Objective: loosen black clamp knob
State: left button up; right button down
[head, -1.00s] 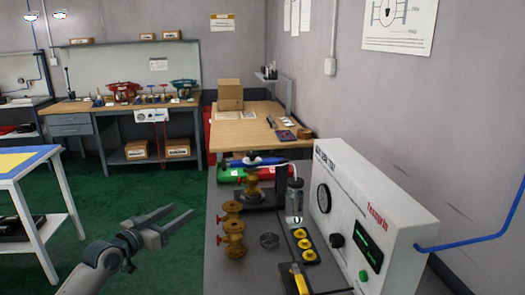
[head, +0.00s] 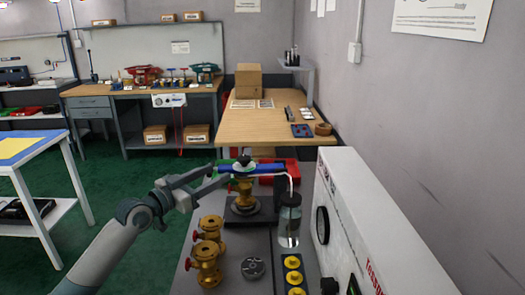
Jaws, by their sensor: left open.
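A brass valve (head: 242,192) stands upright on a dark fixture base at the bench's far part. A blue bar (head: 262,170) lies across its top. A small dark knob-like part (head: 244,160) sits above the valve; I cannot tell for sure that it is the black clamp knob. My left gripper (head: 222,173) is open and empty, its two fingers pointing right toward the valve's top. The fingertips are close to the valve and overlap it in the picture; contact cannot be told. My right gripper is not in view.
Brass valves (head: 206,250) stand nearer on the grey bench. A clear bottle (head: 289,220) with a white tube is right of the fixture. A round dark part (head: 253,267) and a tray of yellow pieces (head: 293,262) lie in front. A white test box (head: 375,225) blocks the right.

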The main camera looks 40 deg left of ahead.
aim_at(239, 161)
pick_arm(q)
jog(key=shift+s+r, duration=0.1)
dwell(0.3)
jog(key=w+p, duration=0.2)
jog(key=w, duration=0.9)
jog(key=shift+d, duration=0.1)
jog(key=w+p, duration=0.1)
jog(key=w, duration=0.4)
jog(key=shift+w+d, duration=0.1)
jog(key=shift+w, duration=0.7)
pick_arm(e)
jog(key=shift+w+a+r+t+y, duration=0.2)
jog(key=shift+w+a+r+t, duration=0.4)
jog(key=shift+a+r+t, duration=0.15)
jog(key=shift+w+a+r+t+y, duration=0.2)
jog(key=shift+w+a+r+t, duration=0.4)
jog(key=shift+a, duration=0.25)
